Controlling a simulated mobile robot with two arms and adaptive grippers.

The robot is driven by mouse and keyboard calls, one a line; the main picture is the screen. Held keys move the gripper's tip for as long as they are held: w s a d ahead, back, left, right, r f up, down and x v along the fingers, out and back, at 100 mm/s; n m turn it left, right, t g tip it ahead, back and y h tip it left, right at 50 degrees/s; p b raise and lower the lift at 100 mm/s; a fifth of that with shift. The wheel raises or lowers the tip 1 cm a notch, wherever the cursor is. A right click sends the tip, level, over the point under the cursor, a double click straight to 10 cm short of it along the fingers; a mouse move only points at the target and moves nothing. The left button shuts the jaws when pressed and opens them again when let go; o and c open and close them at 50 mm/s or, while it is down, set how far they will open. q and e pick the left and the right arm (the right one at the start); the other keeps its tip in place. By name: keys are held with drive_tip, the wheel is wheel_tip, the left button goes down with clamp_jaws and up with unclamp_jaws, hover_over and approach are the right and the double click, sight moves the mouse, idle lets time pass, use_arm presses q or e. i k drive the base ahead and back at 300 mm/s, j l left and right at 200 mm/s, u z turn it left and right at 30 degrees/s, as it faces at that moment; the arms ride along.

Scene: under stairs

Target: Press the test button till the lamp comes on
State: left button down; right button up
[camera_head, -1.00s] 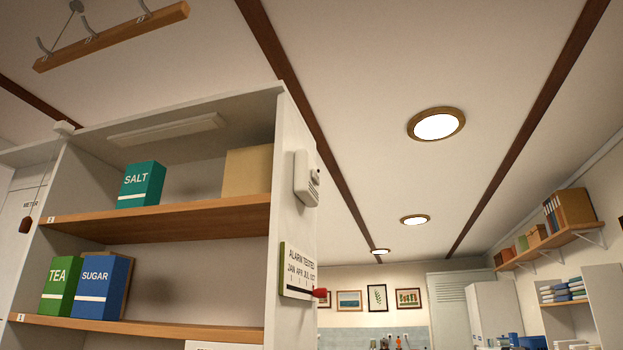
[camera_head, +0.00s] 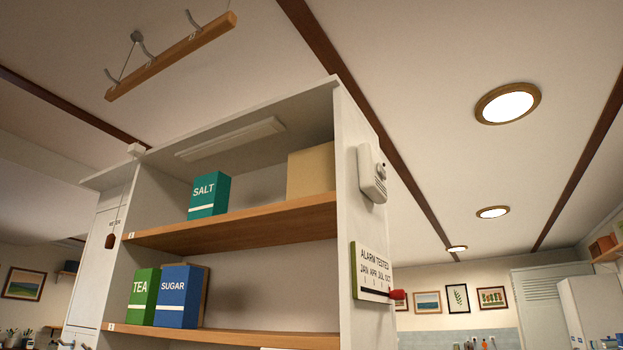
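A white alarm unit (camera_head: 372,174) is fixed to the right side panel of the shelf cabinet, near its top. It has a small round part on its upper front and slots lower down, too small to tell apart as button or lamp. No lit lamp shows on it. Below it on the same panel hangs an "ALARM TESTED" card (camera_head: 372,272) with month names. A red item (camera_head: 398,294) sticks out at the card's lower right. Neither of my grippers is in view.
The shelves hold a salt box (camera_head: 209,196), a tea box (camera_head: 143,297), a sugar box (camera_head: 178,296) and a plain tan box (camera_head: 311,172). A wooden hook rail (camera_head: 172,57) hangs overhead at upper left. A pull cord with a brown toggle (camera_head: 110,241) hangs left of the shelves.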

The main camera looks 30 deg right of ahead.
sight(380, 170)
drive_tip(key=l+u, duration=0.2)
drive_tip(key=l, duration=0.3)
drive_tip(key=l+u, duration=0.2)
drive_tip(key=l, duration=0.3)
drive_tip(key=l+u, duration=0.2)
drive_tip(key=l, duration=0.3)
drive_tip(key=k+l+u, duration=0.2)
drive_tip(key=l, duration=0.25)
drive_tip(key=l+u, duration=0.2)
drive_tip(key=l, duration=0.3)
drive_tip(key=k+l+u, duration=0.2)
drive_tip(key=l, duration=0.25)
drive_tip(key=k+l, duration=0.15)
drive_tip(key=l, duration=0.25)
drive_tip(key=k+l, duration=0.1)
drive_tip(key=l, duration=0.25)
drive_tip(key=k+l, duration=0.15)
drive_tip(key=l, duration=0.25)
drive_tip(key=k+l, duration=0.15)
drive_tip(key=l, duration=0.25)
